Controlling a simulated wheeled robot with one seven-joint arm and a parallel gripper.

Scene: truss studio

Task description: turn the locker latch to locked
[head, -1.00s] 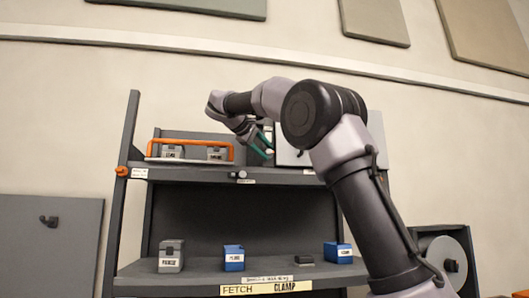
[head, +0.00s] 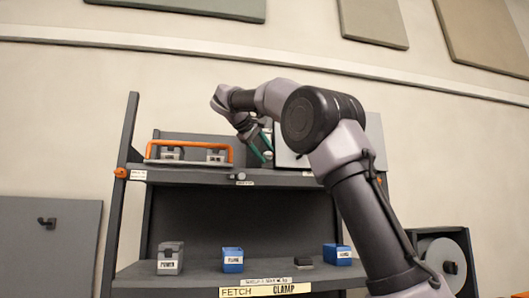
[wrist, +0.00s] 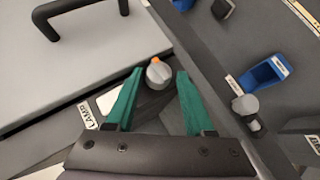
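The locker is a grey box with a pale front and a black bar handle (wrist: 80,12) in the wrist view. In the head view, its pale face (head: 287,152) shows on the upper shelf, partly behind my arm. A small grey round knob with an orange mark (wrist: 158,73), which looks like the latch, sits beside the locker's edge. My gripper (wrist: 160,82) has teal fingers spread apart, one on each side of this knob, with gaps visible; depth contact cannot be told. In the head view, my gripper (head: 264,147) is beside the locker; the latch is not clear there.
An orange-handled tray (head: 188,164) with grey boxes stands left on the upper shelf (head: 200,175). Another grey knob (wrist: 245,106) is on the shelf edge. Blue bins (head: 233,260) and a grey box (head: 170,258) stand on the lower shelf. The wall behind is flat.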

